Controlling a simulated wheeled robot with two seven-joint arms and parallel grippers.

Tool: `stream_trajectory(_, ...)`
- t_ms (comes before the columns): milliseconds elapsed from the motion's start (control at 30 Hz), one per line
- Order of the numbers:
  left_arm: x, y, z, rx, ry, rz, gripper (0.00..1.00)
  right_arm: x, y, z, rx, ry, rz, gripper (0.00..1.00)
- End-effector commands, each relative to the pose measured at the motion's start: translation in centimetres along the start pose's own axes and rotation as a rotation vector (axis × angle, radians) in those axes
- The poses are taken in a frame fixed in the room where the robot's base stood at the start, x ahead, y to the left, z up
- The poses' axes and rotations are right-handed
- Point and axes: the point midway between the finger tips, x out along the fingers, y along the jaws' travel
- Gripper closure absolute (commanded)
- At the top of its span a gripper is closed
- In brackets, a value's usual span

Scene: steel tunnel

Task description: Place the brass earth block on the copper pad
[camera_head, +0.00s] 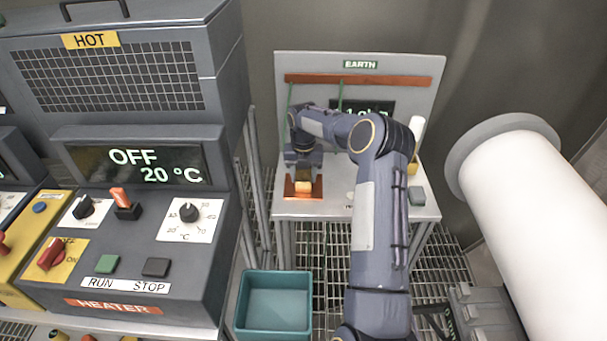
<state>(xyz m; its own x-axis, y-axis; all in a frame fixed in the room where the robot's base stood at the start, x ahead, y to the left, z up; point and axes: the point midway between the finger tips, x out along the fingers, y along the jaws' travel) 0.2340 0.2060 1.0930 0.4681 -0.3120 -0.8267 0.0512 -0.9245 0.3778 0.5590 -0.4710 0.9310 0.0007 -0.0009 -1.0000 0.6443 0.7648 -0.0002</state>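The brass earth block (303,187) is a small bright golden-orange piece at the front left of the earth bench. It appears to be on the orange copper pad (291,191), over the pad's middle. I cannot tell whether it rests fully on the pad. My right gripper (303,178) reaches down right at the block, from behind and above it in this view. The fingers are small and dark here, and I cannot tell whether they grip the block or stand apart from it. My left gripper is not in view.
The earth bench (325,208) has an upright panel with a copper bar (357,80) and a display partly hidden by my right arm. A grey heater console (130,240) stands at left. A teal bin (274,305) sits below. A large white cylinder (530,210) is at right.

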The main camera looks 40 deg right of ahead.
Motion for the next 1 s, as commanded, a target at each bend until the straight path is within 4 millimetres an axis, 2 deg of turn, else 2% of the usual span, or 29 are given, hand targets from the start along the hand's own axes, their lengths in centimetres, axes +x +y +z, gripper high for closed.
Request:
stream_trajectory(33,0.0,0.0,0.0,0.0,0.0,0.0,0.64,0.0,0.0,0.0,0.0,0.001,0.0,0.48)
stream_trajectory(167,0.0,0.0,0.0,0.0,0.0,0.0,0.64,0.0,0.0,0.0,0.0,0.001,0.0,0.33)
stream_trajectory(400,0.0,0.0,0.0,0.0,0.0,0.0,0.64,0.0,0.0,0.0,0.0,0.001,0.0,0.33)
stream_trajectory(533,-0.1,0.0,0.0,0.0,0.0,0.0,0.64,-0.7,0.0,0.0,0.0,-0.001,0.0,0.33)
stream_trajectory(667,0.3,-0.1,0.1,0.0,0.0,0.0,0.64,-2.6,0.0,0.1,0.001,-0.003,0.001,0.33)
stream_trajectory(1000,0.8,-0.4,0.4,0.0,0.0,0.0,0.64,-9.8,0.1,0.0,0.001,-0.003,0.002,0.33)
